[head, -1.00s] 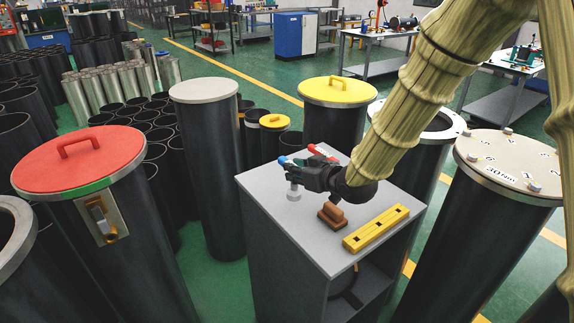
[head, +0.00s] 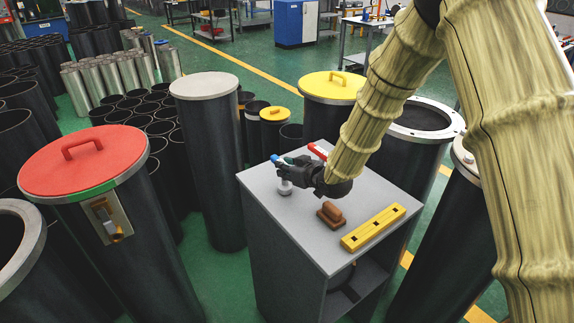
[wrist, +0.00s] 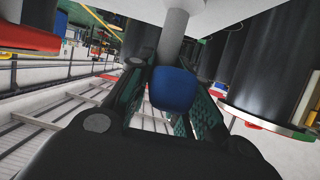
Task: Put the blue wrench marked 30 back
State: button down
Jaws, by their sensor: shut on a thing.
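My gripper (head: 288,172) is over the back left of the grey cabinet top (head: 363,197). It is shut on a blue-ended wrench (head: 276,159). In the wrist view the wrench's rounded blue end (wrist: 173,91) sits between the fingers (wrist: 160,100), with a grey shaft running from it toward a pale surface. In the head view the wrench's silver lower end (head: 285,188) shows below the gripper, close to the cabinet top; I cannot tell if it touches. The mark 30 is not readable. A red-handled tool (head: 318,151) lies just behind the gripper, partly hidden.
A brown block with a grip (head: 331,215) and a yellow bar with holes (head: 374,228) lie in front of the gripper. Tall cylinders surround the cabinet, including one with a red lid (head: 82,160), one pale-topped (head: 204,85) and one yellow-lidded (head: 331,87). The front left of the top is clear.

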jog(key=shift+f, duration=0.25)
jog(key=c, duration=1.3)
grip_release()
jog(key=shift+b+v, duration=2.45)
jog(key=shift+v, duration=2.9)
jog(key=shift+r, duration=0.2)
